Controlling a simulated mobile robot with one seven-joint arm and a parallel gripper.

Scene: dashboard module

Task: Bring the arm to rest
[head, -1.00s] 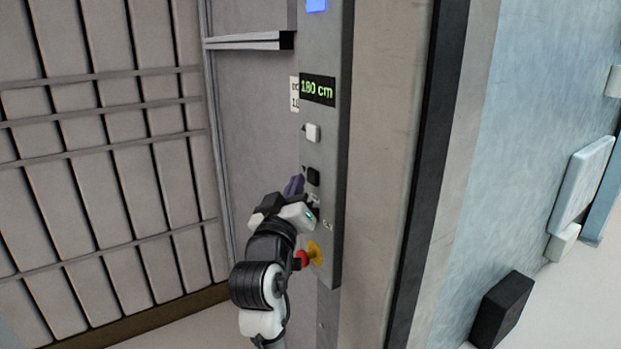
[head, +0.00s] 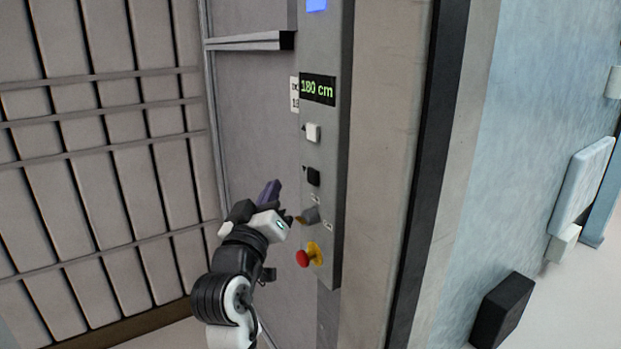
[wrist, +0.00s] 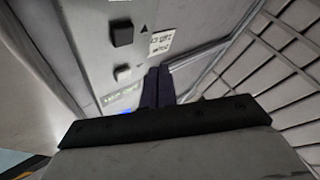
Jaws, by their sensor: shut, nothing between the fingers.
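My gripper (head: 270,192) is in the head view, left of the grey control panel (head: 327,150) and apart from it. Its purple fingers point up and are shut with nothing between them. The white and black hand and arm reach up from the bottom of the picture. In the wrist view the two purple fingers (wrist: 158,87) lie side by side, with the panel behind and to the left.
The panel carries a "180 cm" display (head: 318,89), a white button (head: 313,132), a black button (head: 313,177), a grey knob (head: 310,215) and a red stop button (head: 303,258) on yellow. A slatted wall (head: 100,150) stands left.

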